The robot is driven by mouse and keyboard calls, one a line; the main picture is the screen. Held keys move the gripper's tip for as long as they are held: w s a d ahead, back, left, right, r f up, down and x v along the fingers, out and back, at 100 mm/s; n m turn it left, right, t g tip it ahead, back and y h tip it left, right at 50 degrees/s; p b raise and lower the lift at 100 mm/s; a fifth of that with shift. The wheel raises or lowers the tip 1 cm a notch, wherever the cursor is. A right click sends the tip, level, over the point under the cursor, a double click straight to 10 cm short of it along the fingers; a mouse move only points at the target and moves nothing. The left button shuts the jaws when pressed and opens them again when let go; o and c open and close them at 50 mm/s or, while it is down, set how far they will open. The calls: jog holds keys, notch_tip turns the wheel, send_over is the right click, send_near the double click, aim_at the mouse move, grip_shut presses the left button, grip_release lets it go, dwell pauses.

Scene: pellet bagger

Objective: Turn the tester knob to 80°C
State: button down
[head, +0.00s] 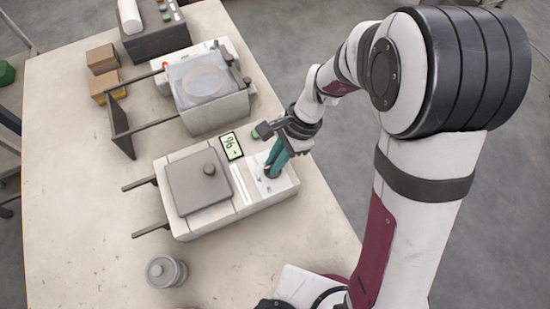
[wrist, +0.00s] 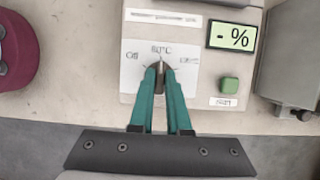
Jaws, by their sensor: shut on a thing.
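The tester (head: 270,205) is a pale box on the table with a grey lid. In the wrist view, its dial plate (wrist: 130,84) carries "Off" on the left, a °C label at the top with blurred digits, and an unreadable label on the right. The dark tester knob (wrist: 155,66) sits at the centre of the plate. My gripper (wrist: 158,72) has its two teal fingers closed on the sides of the knob, hiding much of it; its pointer is not clear. In the head view my gripper (head: 271,171) reaches down to the tester's right end.
A display (wrist: 233,36) on the tester reads "- %", with a green button (wrist: 229,84) below it. A metal canister (head: 166,272) stands at the front left.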

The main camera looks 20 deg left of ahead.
jog(key=c, duration=0.9)
grip_release()
jog(key=v, duration=1.5)
jog(key=shift+w+d+r, duration=0.1)
jog(key=shift+r, duration=0.3)
jog(key=s+d+n+t, duration=0.1)
jog(key=s+d, duration=0.3)
jog(key=s, duration=0.1)
jog(key=s+d+f+n+t+h, duration=0.1)
jog(key=s+d, duration=0.3)
jog(key=s, duration=0.2)
jog(key=s+d+n+t, duration=0.1)
jog(key=s+d, duration=0.4)
jog(key=shift+s+d+f, duration=0.1)
jog(key=shift+s+f, duration=0.1)
jog(key=shift+s, duration=0.2)
